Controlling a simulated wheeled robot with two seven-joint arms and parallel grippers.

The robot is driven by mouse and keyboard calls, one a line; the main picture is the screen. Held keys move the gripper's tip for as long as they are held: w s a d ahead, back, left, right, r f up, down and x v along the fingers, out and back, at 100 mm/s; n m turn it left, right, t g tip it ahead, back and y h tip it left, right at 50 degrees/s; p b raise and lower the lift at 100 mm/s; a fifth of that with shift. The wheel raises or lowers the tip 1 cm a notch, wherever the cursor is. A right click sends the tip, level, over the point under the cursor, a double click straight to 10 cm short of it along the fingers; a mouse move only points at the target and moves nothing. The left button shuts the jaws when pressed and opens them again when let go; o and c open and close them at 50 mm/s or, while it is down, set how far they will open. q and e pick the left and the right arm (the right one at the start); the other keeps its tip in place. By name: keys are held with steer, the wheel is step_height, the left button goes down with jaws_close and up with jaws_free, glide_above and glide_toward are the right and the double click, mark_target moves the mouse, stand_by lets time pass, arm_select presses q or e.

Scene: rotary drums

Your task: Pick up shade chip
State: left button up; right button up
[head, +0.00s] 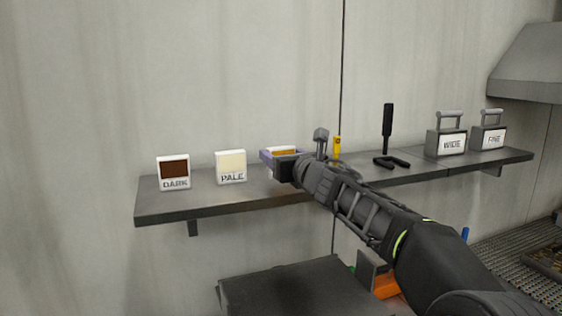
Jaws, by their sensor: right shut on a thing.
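A dark shade chip (174,172) and a pale shade chip (231,167) stand upright on the wall shelf, labelled DARK and PALE. To their right is a third chip with an amber patch (285,151), mostly covered by my right gripper (279,160). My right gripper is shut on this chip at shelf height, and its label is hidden. I cannot tell whether the chip touches the shelf. My left gripper is not in view.
The shelf (160,207) also holds a yellow tool (337,147), a black-handled tool (388,130), and metal blocks labelled WIDE (452,143) and FINE (490,137). A dark flat-topped box (285,287) stands below. The wall rises close behind.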

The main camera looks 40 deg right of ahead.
mark_target(281, 147)
steer(key=shift+r, duration=0.2)
steer(key=shift+r, duration=4.8)
